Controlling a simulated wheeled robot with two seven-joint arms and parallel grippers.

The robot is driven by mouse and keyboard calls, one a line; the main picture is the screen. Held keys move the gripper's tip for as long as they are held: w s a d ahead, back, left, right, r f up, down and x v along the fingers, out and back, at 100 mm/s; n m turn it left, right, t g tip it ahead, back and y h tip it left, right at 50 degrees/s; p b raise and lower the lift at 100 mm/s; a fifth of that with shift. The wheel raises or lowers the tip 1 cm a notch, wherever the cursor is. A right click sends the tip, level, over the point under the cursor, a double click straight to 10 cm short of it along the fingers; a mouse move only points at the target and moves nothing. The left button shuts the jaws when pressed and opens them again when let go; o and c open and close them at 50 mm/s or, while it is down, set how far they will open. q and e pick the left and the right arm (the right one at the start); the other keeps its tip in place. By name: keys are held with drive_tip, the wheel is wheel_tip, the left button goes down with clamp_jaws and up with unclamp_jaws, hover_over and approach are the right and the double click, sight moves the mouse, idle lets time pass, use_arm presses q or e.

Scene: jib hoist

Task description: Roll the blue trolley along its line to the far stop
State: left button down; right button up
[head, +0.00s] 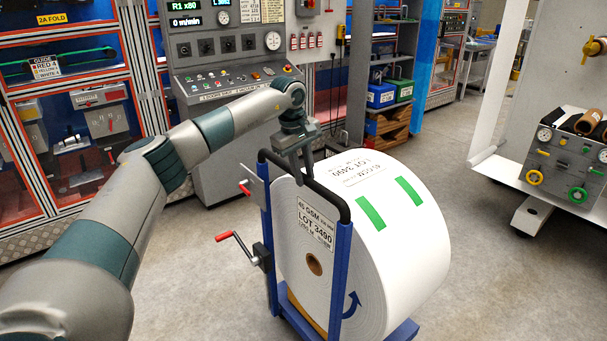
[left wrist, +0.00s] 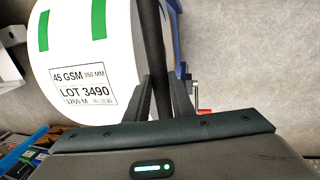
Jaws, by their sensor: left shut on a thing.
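The blue trolley (head: 341,275) stands on the floor in the head view and carries a big white paper roll (head: 415,255) with a "LOT 3490" label and two green strips. The roll also shows in the left wrist view (left wrist: 95,55). The trolley has a black push handle (head: 331,198) on top of its blue posts. My left gripper (head: 308,178) comes down from above and is shut on this handle, which runs between its fingers in the left wrist view (left wrist: 152,50). I cannot make out a line or a far stop. My right gripper is out of view.
A red-handled crank (head: 247,243) sticks out at the trolley's left. A grey control console (head: 235,80) and tool cabinets (head: 75,130) stand behind at the left. A machine with a gauge panel (head: 568,160) stands at the right. Grey floor is open between roll and machine.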

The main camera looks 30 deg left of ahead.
use_arm(q)
drive_tip(key=c, duration=1.5)
unclamp_jaws()
drive_tip(key=shift+s, duration=0.2)
drive_tip(key=shift+c, duration=0.2)
drive_tip(key=shift+s+a, duration=0.1)
drive_tip(key=shift+r, duration=0.45)
drive_tip(key=b+v, duration=0.3)
drive_tip(key=v, duration=1.3)
drive_tip(key=shift+r, duration=0.3)
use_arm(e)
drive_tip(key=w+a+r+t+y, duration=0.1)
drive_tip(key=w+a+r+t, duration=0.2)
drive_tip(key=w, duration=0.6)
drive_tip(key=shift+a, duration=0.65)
use_arm(q)
drive_tip(key=shift+s, duration=0.1)
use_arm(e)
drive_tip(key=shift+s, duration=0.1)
